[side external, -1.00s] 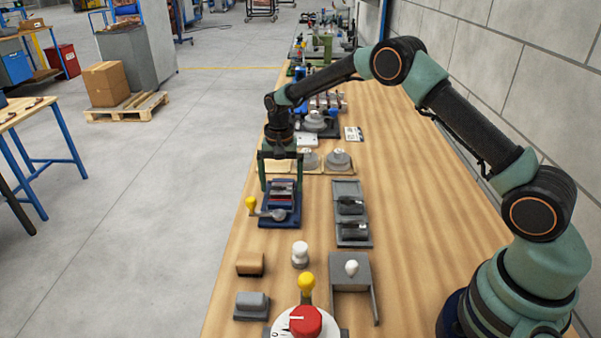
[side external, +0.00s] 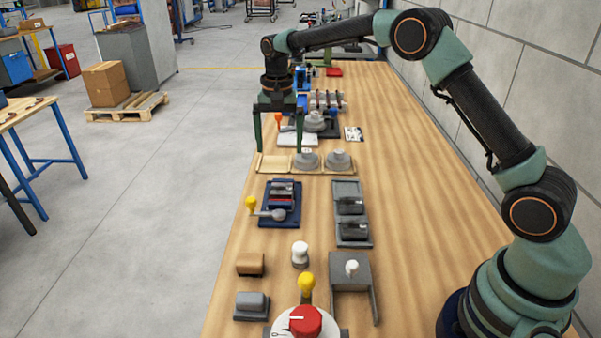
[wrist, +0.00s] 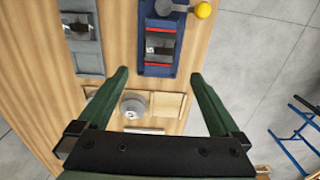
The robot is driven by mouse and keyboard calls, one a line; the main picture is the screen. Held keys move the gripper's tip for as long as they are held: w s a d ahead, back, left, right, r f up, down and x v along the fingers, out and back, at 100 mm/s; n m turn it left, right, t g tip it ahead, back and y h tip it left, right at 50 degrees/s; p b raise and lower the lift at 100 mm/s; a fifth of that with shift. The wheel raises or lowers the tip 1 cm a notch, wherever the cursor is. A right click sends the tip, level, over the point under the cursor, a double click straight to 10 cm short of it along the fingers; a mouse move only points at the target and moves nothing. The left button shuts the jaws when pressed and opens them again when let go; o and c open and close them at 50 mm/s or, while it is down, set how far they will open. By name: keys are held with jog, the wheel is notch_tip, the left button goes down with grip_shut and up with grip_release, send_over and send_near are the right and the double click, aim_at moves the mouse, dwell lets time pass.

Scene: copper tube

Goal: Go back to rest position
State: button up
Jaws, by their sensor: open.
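My gripper (side external: 279,148) is open and empty, with its two green fingers apart. It hangs pointing down above the wooden bench, over the light wooden tray (side external: 272,164) with grey round weights (side external: 306,159). In the wrist view my gripper (wrist: 160,85) shows its fingers wide apart with nothing between them. The blue fixture (side external: 284,216) with a yellow-knobbed lever (side external: 252,205) stands nearer the camera, clear of the fingers; the blue fixture also shows at the top of the wrist view (wrist: 160,70). No copper tube can be made out.
A grey holder (side external: 350,228) stands right of the blue fixture. A red knob (side external: 306,321), a white knob (side external: 300,255) and a grey block (side external: 252,305) stand at the front. Several devices line the bench behind my gripper. The bench's right side is largely clear.

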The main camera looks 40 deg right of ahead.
jog(key=s+r+n+t, duration=0.3)
jog(key=s+r+n, duration=0.1)
jog(key=s+r, duration=0.65)
jog(key=s+n+t, duration=0.2)
jog(key=s+n, duration=0.3)
jog(key=s, duration=0.9)
jog(key=shift+s+d+f+t, duration=0.3)
jog(key=shift+s+d, duration=0.05)
jog(key=shift+s, duration=0.05)
